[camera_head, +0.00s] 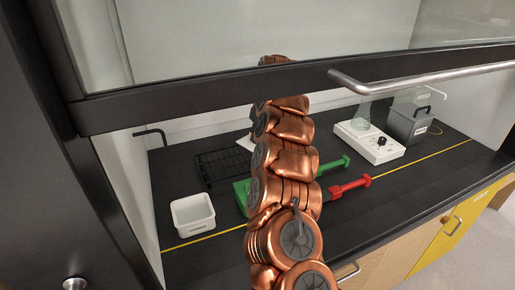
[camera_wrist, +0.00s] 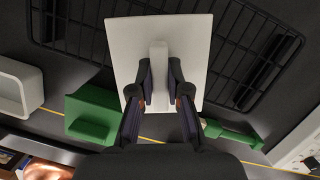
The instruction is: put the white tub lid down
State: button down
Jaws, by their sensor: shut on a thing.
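The white tub lid (camera_wrist: 190,38) is a flat square plate with a raised bar handle (camera_wrist: 159,75) in the middle of the wrist view. My gripper (camera_wrist: 160,92) is shut on that handle, one finger on each side. The lid covers part of the black rack behind it; the gap between them cannot be judged. In the head view only a small pale edge of the lid (camera_head: 245,142) shows beside my copper arm, which hides my gripper. The open white tub (camera_head: 193,214) stands at the front left of the bench and also shows at the left of the wrist view (camera_wrist: 35,90).
A black wire rack (camera_head: 212,168) lies behind the tub. A green tool (camera_head: 334,166) and a red one (camera_head: 348,187) lie right of my arm. A white stirrer (camera_head: 368,143) and a grey box (camera_head: 408,125) stand at the back right. The raised sash (camera_head: 220,104) crosses above.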

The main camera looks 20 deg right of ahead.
jog(key=shift+s+d+p+x, duration=0.1)
jog(key=shift+s+p+x, duration=0.15)
jog(key=shift+x, duration=0.7)
jog(key=shift+s+d+p+x, duration=0.1)
jog(key=shift+s+p+x, duration=0.2)
jog(key=shift+x, duration=0.7)
jog(key=shift+s+d+p+x, duration=0.1)
jog(key=shift+p+x, duration=0.25)
jog(key=shift+x, duration=0.6)
jog(key=shift+f, duration=0.4)
jog(key=c, duration=1.1)
grip_release()
jog(key=shift+c, duration=0.2)
jog(key=b+v, duration=0.4)
jog(key=v, duration=0.8)
jog(key=shift+r, duration=0.2)
